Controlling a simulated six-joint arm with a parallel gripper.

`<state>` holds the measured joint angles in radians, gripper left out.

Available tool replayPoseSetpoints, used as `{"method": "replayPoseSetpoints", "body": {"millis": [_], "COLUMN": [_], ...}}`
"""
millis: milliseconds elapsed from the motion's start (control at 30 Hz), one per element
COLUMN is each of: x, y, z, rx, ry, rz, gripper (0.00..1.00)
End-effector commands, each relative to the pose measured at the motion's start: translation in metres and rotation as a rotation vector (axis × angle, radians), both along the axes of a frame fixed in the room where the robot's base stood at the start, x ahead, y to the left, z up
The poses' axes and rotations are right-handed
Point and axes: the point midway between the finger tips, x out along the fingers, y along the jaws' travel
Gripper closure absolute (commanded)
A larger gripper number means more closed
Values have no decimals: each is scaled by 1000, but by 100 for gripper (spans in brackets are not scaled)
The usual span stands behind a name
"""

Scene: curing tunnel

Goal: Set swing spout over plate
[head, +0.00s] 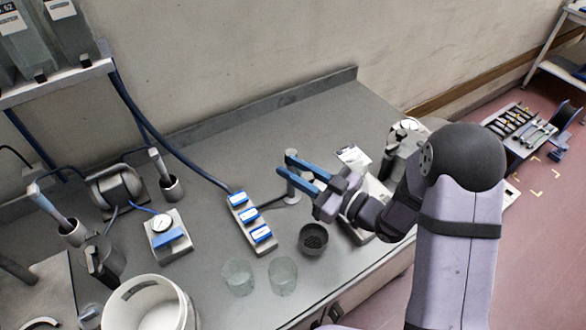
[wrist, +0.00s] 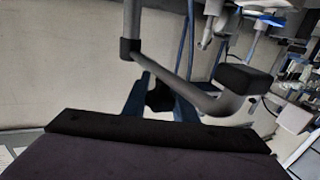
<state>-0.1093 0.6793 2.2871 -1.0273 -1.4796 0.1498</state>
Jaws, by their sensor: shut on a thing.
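My gripper (head: 287,165), with blue fingers, is above the right part of the grey bench, at a grey upright post (head: 292,186). In the wrist view, my gripper (wrist: 162,85) has its blue fingers around part of the grey bent spout (wrist: 190,90), which hangs from a dark collar and ends in a black block (wrist: 247,79). The exact grip contact is partly hidden. In the head view, the spout's arm cannot be told clearly from the post and fingers. A pale flat-topped unit (head: 360,238) lies under my wrist, mostly hidden; I cannot tell whether it holds the plate.
A dark perforated cup (head: 313,239) and two clear beakers (head: 283,276) stand near the front edge. A block with blue switches (head: 250,222) is left of my gripper. A gauge unit (head: 166,238) and white bucket (head: 150,304) are further left.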

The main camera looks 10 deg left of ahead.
Motion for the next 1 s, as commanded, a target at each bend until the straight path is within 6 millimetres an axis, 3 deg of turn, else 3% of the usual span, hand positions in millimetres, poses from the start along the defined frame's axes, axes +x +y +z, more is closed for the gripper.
{"method": "replayPoseSetpoints", "body": {"millis": [1000], "x": [28], "y": [-38], "z": [-3], "rx": [-1], "ry": [-3], "rz": [639], "gripper": [100]}}
